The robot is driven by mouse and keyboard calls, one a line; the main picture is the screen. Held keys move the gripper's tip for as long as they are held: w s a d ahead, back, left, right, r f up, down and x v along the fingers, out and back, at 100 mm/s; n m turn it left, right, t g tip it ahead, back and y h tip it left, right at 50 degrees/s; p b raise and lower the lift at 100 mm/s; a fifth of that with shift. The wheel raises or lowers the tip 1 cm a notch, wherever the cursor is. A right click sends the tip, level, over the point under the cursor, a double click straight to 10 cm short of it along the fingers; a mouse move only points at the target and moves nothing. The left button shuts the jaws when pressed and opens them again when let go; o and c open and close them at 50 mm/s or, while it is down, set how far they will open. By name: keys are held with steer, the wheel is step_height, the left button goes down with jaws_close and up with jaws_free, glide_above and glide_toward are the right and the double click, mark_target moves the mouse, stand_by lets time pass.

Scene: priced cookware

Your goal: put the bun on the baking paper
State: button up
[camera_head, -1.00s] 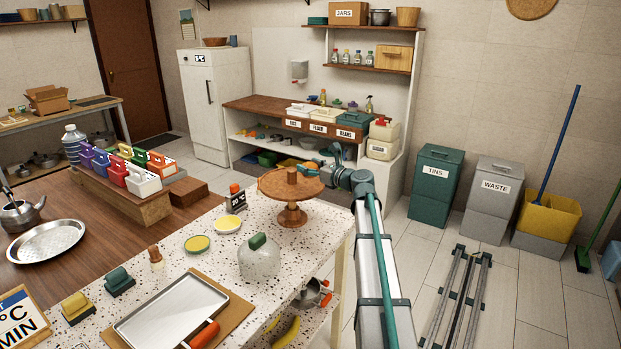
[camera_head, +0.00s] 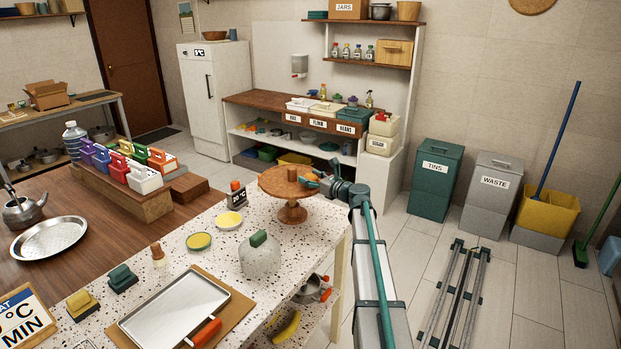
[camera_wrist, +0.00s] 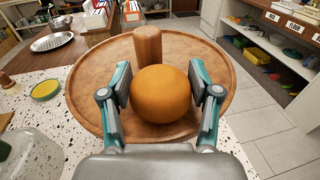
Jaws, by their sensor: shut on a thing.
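The bun (camera_wrist: 161,94) is a round, orange-brown ball in the wrist view. My gripper (camera_wrist: 163,92) is shut on it, with one finger on each side. The bun is over the round wooden stand (camera_wrist: 88,105); whether it touches the stand is unclear. A tan sheet (camera_head: 236,316), possibly the baking paper, lies under a metal tray (camera_head: 175,315).
The stand is on a speckled counter (camera_head: 205,275). A glass dome (camera_head: 260,256) with a green knob, a yellow-topped round dish (camera_head: 228,220) and another dish (camera_head: 199,241) stand nearby. An orange-handled tool (camera_head: 205,332) lies at the tray's right edge.

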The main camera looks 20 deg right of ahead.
steer(key=shift+f, duration=0.1)
steer(key=o, duration=1.2)
steer(key=shift+c, duration=0.2)
steer(key=shift+f, duration=0.1)
steer(key=b+v, duration=0.4)
steer(key=v, duration=0.5)
steer(key=shift+s+d+f, duration=0.15)
steer(key=shift+s+d, duration=0.05)
steer(key=shift+s, duration=0.1)
steer(key=shift+o, duration=0.7)
steer(key=shift+s+d, duration=0.25)
steer(key=shift+s, duration=0.25)
